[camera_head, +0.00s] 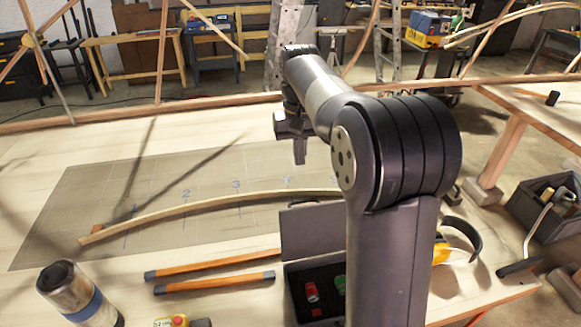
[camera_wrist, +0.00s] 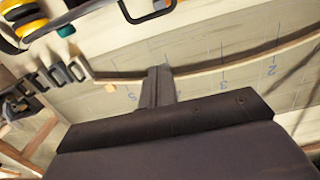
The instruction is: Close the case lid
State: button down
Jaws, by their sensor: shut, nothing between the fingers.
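The case (camera_head: 290,270) is a dark box at the front of the bench, partly hidden behind my arm. Its dark lid (camera_head: 305,232) stands up, open, at the far side of the box. Red and green items show on the dark lining inside. My gripper (camera_head: 299,158) is above the marked mat, beyond the lid and apart from it, with its fingers pointing down. Its fingers, shut and empty, also show in the wrist view (camera_wrist: 157,72). I cannot make out the lid for certain in the wrist view.
A bent lath (camera_head: 205,204) arcs across the numbered mat (camera_head: 85,200). Two orange bars (camera_head: 215,282) with dark ends lie left of the case, near a flask with a blue band (camera_head: 78,292). Yellow earmuffs (camera_head: 441,252) lie to the right.

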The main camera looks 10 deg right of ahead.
jog(key=s+f+p, duration=0.1)
jog(key=s+f, duration=0.2)
jog(key=f, duration=0.5)
jog(key=shift+s+p, duration=0.25)
jog(key=shift+p, duration=0.15)
jog(key=shift+f, duration=0.15)
